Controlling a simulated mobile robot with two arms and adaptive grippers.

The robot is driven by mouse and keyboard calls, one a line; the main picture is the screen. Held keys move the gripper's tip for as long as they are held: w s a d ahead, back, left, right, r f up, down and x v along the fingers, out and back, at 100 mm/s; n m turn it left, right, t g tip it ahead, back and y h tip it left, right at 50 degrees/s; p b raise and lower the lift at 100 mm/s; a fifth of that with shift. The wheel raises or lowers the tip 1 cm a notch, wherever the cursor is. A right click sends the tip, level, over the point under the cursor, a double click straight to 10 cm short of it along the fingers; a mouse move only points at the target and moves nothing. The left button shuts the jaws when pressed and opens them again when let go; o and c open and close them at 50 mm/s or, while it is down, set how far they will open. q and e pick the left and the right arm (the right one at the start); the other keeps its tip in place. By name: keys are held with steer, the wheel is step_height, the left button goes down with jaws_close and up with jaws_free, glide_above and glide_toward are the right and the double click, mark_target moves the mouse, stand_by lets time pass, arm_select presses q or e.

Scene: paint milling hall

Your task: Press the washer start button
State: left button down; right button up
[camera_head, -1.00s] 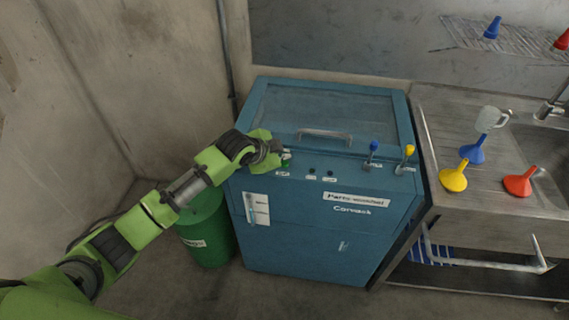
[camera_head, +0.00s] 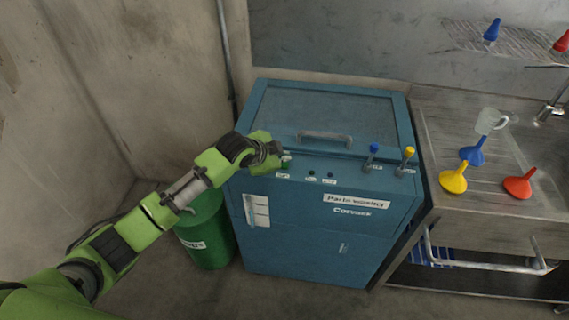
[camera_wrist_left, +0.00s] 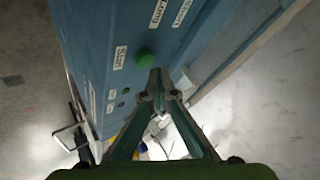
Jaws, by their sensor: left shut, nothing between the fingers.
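The blue parts washer (camera_head: 300,225) stands in the middle of the head view, with a lid and a handle on top. Its green start button (camera_head: 285,165) sits at the left end of the control strip. In the left wrist view the green button (camera_wrist_left: 145,58) is a round knob beside a label reading Start. My left gripper (camera_head: 278,151) is shut and empty, just above the button in the head view. In the left wrist view its fingertips (camera_wrist_left: 155,76) lie close beside the button; I cannot tell whether they touch it. My right gripper is not in view.
Two small dark buttons (camera_head: 311,173) and blue and yellow-topped levers (camera_head: 371,155) are further right on the strip. A green drum (camera_head: 207,232) stands left of the washer. A metal sink bench (camera_head: 450,210) with funnels and a jug is at the right.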

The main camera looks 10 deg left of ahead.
mark_target(283, 166)
arm_select(q)
steer(key=shift+f, duration=0.1)
steer(key=shift+f, duration=0.3)
steer(key=shift+f, duration=0.55)
stand_by(1.0)
steer(key=shift+r+p, duration=0.85)
steer(key=shift+r, duration=0.1)
step_height(283, 166, up, 5)
steer(key=p, duration=0.5)
steer(key=shift+r, duration=0.1)
